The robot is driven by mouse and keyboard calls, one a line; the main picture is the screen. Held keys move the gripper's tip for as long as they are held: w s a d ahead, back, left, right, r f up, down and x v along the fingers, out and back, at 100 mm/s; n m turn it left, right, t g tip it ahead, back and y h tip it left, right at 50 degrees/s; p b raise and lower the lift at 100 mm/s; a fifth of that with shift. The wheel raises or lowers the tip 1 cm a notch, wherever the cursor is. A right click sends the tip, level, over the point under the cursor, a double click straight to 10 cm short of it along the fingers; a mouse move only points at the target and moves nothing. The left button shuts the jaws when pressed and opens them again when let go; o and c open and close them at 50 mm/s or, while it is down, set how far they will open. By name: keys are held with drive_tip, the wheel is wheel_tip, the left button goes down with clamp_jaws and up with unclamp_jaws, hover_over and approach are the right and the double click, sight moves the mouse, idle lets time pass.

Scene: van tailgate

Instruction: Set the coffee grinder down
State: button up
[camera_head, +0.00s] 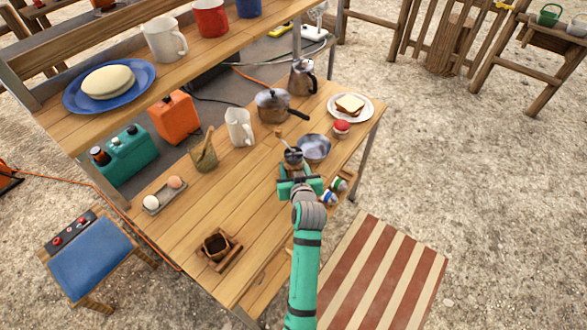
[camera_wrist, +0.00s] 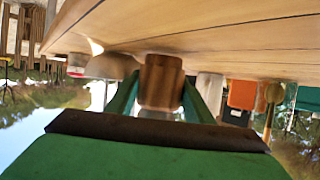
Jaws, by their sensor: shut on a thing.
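The coffee grinder (camera_head: 293,154) shows in the head view as a dark metal top with a crank and wooden knob. Its brown wooden body (camera_wrist: 161,80) stands between my fingers in the wrist view. My gripper (camera_head: 297,175) is shut on it, over the right part of the wooden table (camera_head: 185,228). In the wrist view the picture is upside down, and the grinder's base is close to the tabletop. I cannot tell whether it touches. My gripper hides much of the grinder in the head view.
A metal bowl (camera_head: 314,149) is close to the grinder's right. A pot (camera_head: 271,106) and white jug (camera_head: 240,128) stand behind it. Small jars (camera_head: 328,198) sit by the table's right edge. A wooden holder (camera_head: 218,250) is at the front; the tabletop between it and the grinder is clear.

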drive_tip(key=shift+f, duration=0.35)
drive_tip(key=shift+f, duration=0.1)
drive_tip(key=o, duration=1.4)
drive_tip(key=shift+f, duration=0.1)
drive_tip(key=v, duration=1.2)
